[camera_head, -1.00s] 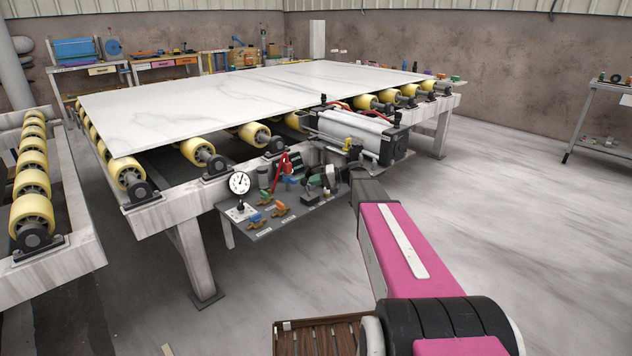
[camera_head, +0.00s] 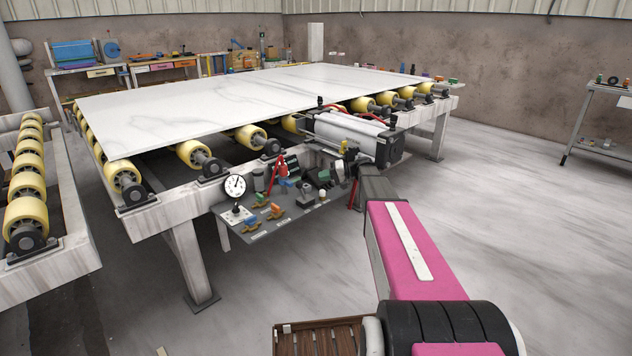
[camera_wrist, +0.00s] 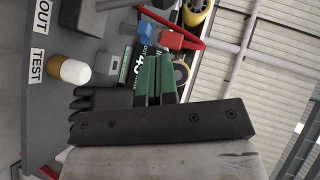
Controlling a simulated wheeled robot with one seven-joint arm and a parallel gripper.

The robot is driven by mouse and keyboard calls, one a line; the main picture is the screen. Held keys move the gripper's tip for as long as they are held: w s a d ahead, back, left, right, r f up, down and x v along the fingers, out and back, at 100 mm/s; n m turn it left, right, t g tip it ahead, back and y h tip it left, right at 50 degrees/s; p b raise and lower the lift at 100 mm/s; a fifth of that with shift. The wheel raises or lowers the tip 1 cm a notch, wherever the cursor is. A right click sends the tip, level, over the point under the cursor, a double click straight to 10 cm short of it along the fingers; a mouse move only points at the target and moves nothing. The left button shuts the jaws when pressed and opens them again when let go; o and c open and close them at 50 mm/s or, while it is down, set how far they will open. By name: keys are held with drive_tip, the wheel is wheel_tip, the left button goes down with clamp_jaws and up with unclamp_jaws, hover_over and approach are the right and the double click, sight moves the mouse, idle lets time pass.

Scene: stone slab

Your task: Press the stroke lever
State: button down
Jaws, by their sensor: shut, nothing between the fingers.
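A grey control panel (camera_head: 246,229) juts from the roller table and carries several small controls. A red bar-like part (camera_head: 276,174) rises there, and a red bar also shows in the wrist view (camera_wrist: 201,42). I cannot tell which control is the stroke lever; no label naming it is readable. My gripper (camera_head: 322,177) is over the right part of the panel, partly lost among its parts. In the wrist view its green-padded fingers (camera_wrist: 155,70) are together and empty. Red (camera_wrist: 171,40) and blue (camera_wrist: 147,32) blocks lie just beyond the fingertips. Contact cannot be told.
A white round knob (camera_wrist: 75,71) stands beside the TEST label (camera_wrist: 37,66). A dial gauge (camera_head: 234,187) stands at the panel's left. A large cylinder (camera_head: 352,132) sits behind the panel. A white slab (camera_head: 230,95) lies on yellow rollers.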

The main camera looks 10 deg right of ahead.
drive_tip(key=v, duration=1.6)
drive_tip(key=shift+d, duration=0.4)
drive_tip(key=shift+s+f, duration=0.1)
drive_tip(key=shift+f, duration=0.05)
drive_tip(key=s+a+f+m+g+h, duration=0.1)
drive_tip(key=s+a+f+h, duration=0.2)
drive_tip(key=s+a+f, duration=0.4)
drive_tip(key=s+a+f+g+h, duration=0.1)
drive_tip(key=s+a+f+h, duration=0.4)
drive_tip(key=s, duration=0.4)
drive_tip(key=s+a+f+h, duration=0.1)
drive_tip(key=s+f+h, duration=0.1)
drive_tip(key=s, duration=0.6)
drive_tip(key=s+a+f+h, duration=0.1)
drive_tip(key=s+h, duration=0.3)
drive_tip(key=s, duration=0.4)
drive_tip(key=shift+a+f+g+h, duration=0.3)
drive_tip(key=shift+a+f, duration=0.1)
drive_tip(key=shift+f, duration=0.45)
idle(1.8)
